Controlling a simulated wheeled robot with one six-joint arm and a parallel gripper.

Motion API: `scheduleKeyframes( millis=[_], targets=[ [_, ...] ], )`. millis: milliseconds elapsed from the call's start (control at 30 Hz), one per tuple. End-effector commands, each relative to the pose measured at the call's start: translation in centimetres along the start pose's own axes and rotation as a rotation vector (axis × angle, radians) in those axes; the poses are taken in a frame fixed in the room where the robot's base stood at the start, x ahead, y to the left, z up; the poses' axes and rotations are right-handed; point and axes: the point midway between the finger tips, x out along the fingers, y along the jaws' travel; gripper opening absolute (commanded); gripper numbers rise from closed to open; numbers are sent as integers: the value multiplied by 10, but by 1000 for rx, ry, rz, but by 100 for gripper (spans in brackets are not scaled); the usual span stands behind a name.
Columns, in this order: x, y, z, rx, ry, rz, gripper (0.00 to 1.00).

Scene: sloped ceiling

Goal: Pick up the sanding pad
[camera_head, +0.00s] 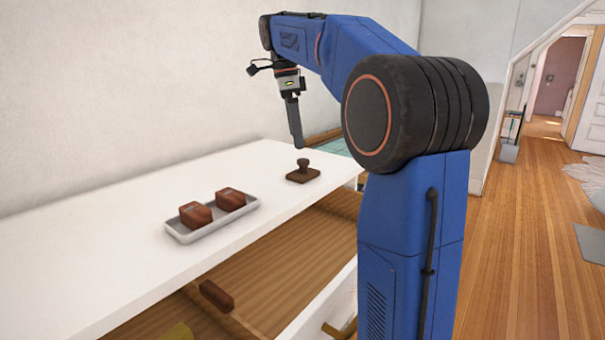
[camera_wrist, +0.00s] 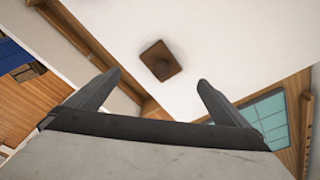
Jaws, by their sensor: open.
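A dark brown square pad with a round knob on top (camera_head: 302,173), which looks like the sanding pad, lies flat near the right end of the white top. It also shows in the wrist view (camera_wrist: 176,70), at the upper middle, beyond the fingertips. My gripper (camera_head: 297,145) points down above the pad, apart from it. In the wrist view my gripper (camera_wrist: 159,78) has its two fingers spread wide with nothing between them.
A grey tray (camera_head: 213,231) holding two reddish-brown blocks (camera_head: 196,215) stands left of the pad on the white top (camera_head: 110,240). An open wooden drawer (camera_head: 290,262) below holds a small brown block (camera_head: 216,295). The surface around the pad is clear.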

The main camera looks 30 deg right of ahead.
Motion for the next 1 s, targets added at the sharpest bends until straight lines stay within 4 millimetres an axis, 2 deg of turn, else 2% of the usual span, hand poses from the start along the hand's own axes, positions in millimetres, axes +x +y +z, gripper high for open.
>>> scheduleKeyframes(
  millis=[100,300,567,800,1000],
  targets=[
    [22,1,-1,0,0,2,100],
    [48,1,0,-1,0,1,100],
    [63,0,-1,-1,0,1,100],
    [95,-2,-6,-1,0,1,100],
    [107,-2,-5,-1,0,-1,100]
  ],
)
